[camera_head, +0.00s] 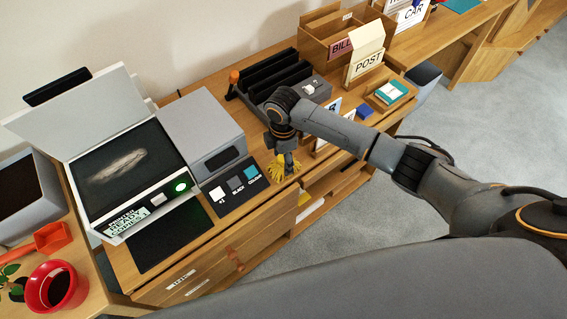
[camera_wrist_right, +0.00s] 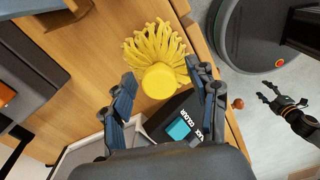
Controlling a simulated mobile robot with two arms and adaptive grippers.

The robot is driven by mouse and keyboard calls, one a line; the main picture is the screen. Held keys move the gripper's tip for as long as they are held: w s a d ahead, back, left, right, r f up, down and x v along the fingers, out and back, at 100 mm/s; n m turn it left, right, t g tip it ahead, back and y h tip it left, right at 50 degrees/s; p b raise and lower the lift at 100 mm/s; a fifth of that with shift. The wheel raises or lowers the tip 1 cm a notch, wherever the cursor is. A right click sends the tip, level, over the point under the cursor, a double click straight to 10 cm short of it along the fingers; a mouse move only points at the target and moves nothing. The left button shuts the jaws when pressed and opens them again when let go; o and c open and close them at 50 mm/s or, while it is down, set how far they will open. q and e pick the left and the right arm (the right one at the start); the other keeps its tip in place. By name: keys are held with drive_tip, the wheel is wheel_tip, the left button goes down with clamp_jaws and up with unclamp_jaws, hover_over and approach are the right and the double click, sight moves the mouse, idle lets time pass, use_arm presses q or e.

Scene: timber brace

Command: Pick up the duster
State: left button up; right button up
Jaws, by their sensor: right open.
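The duster is a yellow head of thick soft strands with a round yellow knob. It lies near the front edge of the wooden desk top, and in the head view the duster (camera_head: 275,168) is partly covered by my right gripper (camera_head: 285,161). In the right wrist view the duster (camera_wrist_right: 152,42) is just beyond and between the spread fingers of my right gripper (camera_wrist_right: 162,78), which is open and empty. Its knob lies nearest the gap; I cannot tell whether a finger touches it. My left gripper (camera_wrist_right: 268,92) shows small at the right of the wrist view, apart from the desk, with fingers spread.
A dark panel with square buttons (camera_head: 235,184) and a grey box (camera_head: 199,125) stand left of the duster. A copier with a raised lid (camera_head: 125,165) is farther left. Black file slots (camera_head: 275,75) and a sorter marked POST (camera_head: 366,65) stand behind. Open floor (camera_head: 440,130) lies right.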

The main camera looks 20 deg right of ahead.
drive_tip(key=shift+c, duration=0.3)
clamp_jaws()
drive_tip(key=shift+r, duration=0.1)
drive_tip(key=shift+r, duration=0.55)
drive_tip(key=s+a+r, duration=0.2)
drive_tip(key=s+r, duration=0.4)
drive_tip(key=s+a+r, duration=0.2)
drive_tip(key=s+r, duration=0.3)
drive_tip(key=s, duration=0.2)
drive_tip(key=shift+a+r+b, duration=0.3)
drive_tip(key=shift+a+r, duration=0.05)
drive_tip(key=shift+r, duration=0.05)
